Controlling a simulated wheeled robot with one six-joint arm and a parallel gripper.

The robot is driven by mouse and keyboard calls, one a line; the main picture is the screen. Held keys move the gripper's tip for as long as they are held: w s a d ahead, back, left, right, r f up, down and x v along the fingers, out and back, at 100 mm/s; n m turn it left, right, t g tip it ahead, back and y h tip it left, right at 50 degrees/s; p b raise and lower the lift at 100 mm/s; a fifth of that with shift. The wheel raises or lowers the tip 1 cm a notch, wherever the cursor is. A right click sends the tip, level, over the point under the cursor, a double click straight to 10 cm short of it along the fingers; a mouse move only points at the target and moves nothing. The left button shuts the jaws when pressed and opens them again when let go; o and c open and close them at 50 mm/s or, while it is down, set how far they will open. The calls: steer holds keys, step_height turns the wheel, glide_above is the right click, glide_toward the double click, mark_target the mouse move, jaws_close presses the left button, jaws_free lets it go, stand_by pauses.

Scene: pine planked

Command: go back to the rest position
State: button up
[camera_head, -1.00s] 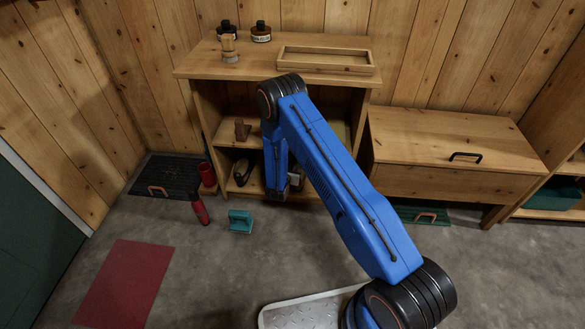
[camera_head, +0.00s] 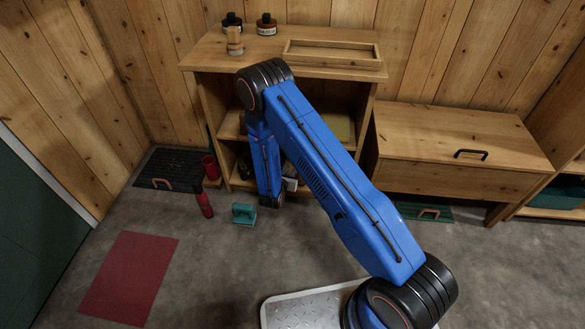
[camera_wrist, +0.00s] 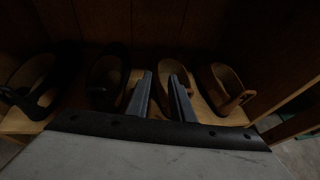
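My gripper (camera_wrist: 160,98) shows in the wrist view with its two grey fingers apart and nothing visible between them. Beyond the fingers is a dim shelf compartment with a row of several shoes, among them a brown one (camera_wrist: 226,88) at the right and a black one (camera_wrist: 30,88) at the left. In the head view my blue arm reaches to the front of the wooden shelf unit (camera_head: 205,100).
A red bottle (camera_head: 203,200) and a teal brush-like object (camera_head: 244,213) stand on the floor before the shelf unit. A wooden chest (camera_head: 460,140) is at the right. A red mat (camera_head: 130,275) lies at the left. Bottles (camera_head: 266,25) and a tray (camera_head: 330,60) are on top.

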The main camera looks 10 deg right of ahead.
steer(key=shift+s+a+r, duration=0.15)
steer(key=shift+s, duration=0.1)
stand_by(0.4)
